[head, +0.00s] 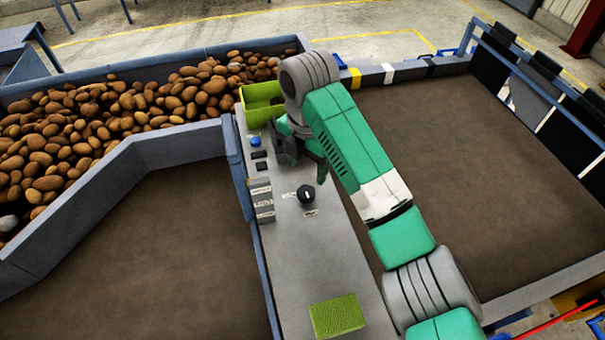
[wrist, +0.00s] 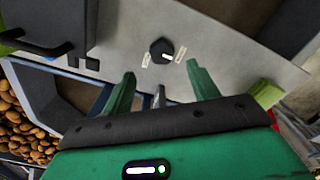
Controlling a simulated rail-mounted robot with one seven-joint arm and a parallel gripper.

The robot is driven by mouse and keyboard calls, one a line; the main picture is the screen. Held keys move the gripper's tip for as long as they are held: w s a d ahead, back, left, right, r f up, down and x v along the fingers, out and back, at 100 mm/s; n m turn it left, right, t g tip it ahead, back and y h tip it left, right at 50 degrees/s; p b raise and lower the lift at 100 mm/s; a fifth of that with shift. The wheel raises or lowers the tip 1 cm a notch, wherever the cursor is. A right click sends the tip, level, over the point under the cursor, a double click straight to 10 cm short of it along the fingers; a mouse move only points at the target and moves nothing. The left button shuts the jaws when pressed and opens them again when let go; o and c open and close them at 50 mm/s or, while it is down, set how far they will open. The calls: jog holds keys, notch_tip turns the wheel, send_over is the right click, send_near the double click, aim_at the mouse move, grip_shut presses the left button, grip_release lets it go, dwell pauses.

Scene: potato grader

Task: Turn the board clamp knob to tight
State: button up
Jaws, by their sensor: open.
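The board clamp knob (head: 306,194) is a round black knob with a white pointer mark, on the grey panel in the head view. Small labels sit on two sides of it, too small to read. In the wrist view the knob (wrist: 162,51) lies beyond the fingertips, roughly centred between them, with its white mark toward the label on the right. My gripper (wrist: 158,75) is open and empty, its two green fingers apart and not touching the knob. In the head view my gripper (head: 304,165) is above the panel, just behind the knob and partly hidden by my arm.
A blue button (head: 255,141) and a black switch (head: 258,154) are on the panel's left edge. A green bin (head: 262,98) stands at the panel's far end, and a green block (head: 337,316) lies near. Potatoes (head: 110,125) fill the trough at left.

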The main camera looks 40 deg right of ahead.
aim_at(307, 191)
jog(key=f, duration=0.7)
jog(key=shift+s+a+f+b, duration=0.15)
jog(key=shift+s+f+b, duration=0.05)
jog(key=shift+f+b, duration=0.15)
jog(key=shift+r, duration=0.1)
jog(key=c, duration=1)
